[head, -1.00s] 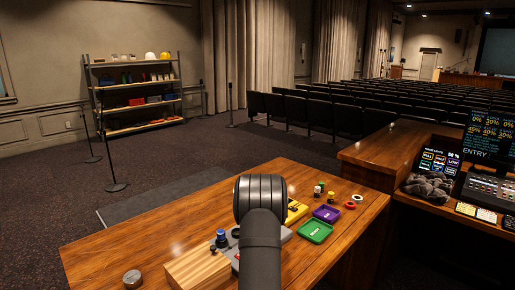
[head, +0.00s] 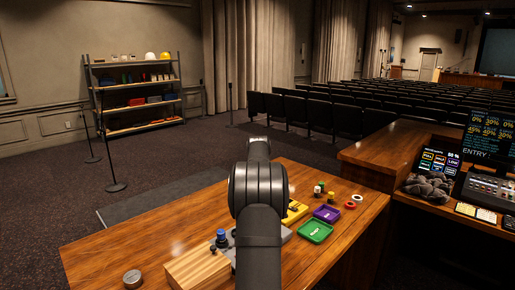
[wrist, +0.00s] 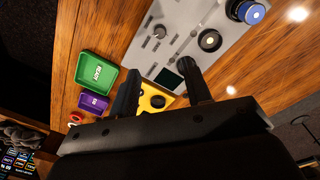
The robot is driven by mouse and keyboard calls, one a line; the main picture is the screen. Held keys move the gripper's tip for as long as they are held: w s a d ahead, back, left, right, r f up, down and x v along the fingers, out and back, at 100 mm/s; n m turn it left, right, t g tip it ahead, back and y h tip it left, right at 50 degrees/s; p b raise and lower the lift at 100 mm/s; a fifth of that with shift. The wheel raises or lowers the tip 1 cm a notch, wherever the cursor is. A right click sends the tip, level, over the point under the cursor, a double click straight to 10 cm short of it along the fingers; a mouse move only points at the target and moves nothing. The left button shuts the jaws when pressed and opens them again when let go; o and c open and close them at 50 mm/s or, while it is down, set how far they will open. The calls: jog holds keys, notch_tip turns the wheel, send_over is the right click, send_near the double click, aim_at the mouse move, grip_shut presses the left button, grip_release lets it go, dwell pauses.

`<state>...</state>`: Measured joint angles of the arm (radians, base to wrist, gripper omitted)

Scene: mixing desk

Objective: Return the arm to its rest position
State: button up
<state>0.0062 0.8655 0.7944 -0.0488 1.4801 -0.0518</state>
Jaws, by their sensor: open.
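My arm rises in the middle of the head view, over the wooden desk (head: 130,238), and hides part of what lies behind it. My gripper (wrist: 160,88) shows in the wrist view with its two dark fingers apart and nothing between them. Beyond the fingers lie a grey control panel (wrist: 172,50) and a yellow device (wrist: 155,98). In the head view the gripper's fingers are hidden by my arm.
A green tray (head: 315,231) and a purple tray (head: 327,213) lie right of my arm, near red and white rings and small bottles. A wooden block (head: 195,270), a blue knob (head: 221,238) and a metal cylinder (head: 132,279) are to the left.

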jog(key=f, duration=1.5)
jog(key=shift+d+f, duration=0.35)
jog(key=shift+d, duration=0.05)
jog(key=n, duration=0.5)
jog(key=shift+r+n, duration=0.1)
jog(key=shift+n, duration=0.3)
jog(key=n, duration=0.6)
jog(key=shift+d+t, duration=0.15)
jog(key=shift+t, duration=0.15)
jog(key=shift+r, duration=1)
